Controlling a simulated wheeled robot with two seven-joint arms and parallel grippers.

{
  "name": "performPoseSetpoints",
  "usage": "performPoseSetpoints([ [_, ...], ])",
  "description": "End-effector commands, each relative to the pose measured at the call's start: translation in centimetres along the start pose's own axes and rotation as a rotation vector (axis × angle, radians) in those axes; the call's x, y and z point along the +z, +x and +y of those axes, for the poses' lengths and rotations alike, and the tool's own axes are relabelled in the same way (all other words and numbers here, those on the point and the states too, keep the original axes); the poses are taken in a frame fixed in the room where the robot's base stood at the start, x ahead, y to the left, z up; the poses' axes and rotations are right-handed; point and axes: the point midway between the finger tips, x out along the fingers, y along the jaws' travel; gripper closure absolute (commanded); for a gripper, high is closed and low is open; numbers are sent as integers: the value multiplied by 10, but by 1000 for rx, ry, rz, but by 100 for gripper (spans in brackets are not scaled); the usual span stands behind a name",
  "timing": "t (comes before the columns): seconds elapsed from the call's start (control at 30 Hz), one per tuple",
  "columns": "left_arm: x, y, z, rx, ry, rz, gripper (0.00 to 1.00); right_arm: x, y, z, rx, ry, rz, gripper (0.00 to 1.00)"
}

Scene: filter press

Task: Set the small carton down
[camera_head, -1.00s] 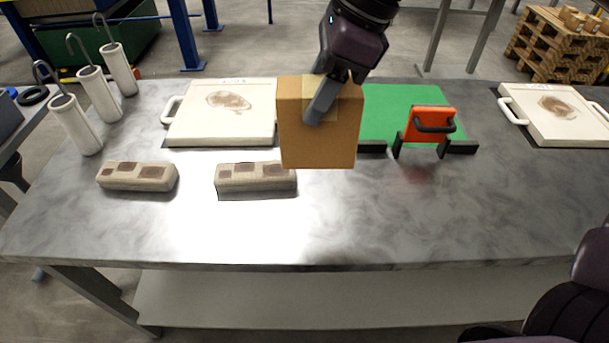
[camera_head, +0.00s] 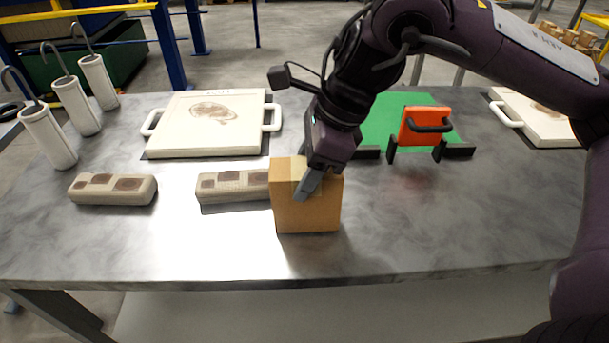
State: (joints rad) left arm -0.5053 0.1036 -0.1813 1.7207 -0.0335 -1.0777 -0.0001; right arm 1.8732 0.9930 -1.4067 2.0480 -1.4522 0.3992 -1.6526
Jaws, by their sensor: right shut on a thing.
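The small carton (camera_head: 307,213) is a brown cardboard box with a paler tape strip. It is upright at the front middle of the grey table (camera_head: 420,225), just right of a beige block. Its lower edge appears at the tabletop, but I cannot tell whether it touches. My right gripper (camera_head: 307,186) comes down from above and is shut on the carton's upper part. One grey finger lies across the front face; the other finger is hidden behind the box. My left gripper is not in view.
Two beige blocks with brown patches (camera_head: 113,189) (camera_head: 232,186) lie left of the carton. A white filter plate (camera_head: 206,140) is behind them. An orange handled piece (camera_head: 424,126) stands on black supports by a green mat (camera_head: 383,112). White cylinders (camera_head: 47,137) stand far left. The front right tabletop is clear.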

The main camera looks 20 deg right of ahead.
Motion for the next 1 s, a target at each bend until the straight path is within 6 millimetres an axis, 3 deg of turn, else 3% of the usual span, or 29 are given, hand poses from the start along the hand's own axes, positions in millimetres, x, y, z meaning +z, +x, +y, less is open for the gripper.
performPoseSetpoints([
  [0.43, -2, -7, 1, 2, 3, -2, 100, -2, 5, 0, -1, -1, -2, 98],
  [0.47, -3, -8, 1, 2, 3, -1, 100, -2, 5, 0, 0, -1, -1, 46],
  [0.6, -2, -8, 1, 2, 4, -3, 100, -2, 5, 0, 0, -1, -1, 29],
  [1.0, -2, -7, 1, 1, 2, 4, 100, -1, -1, 0, -2, -1, -1, 29],
])
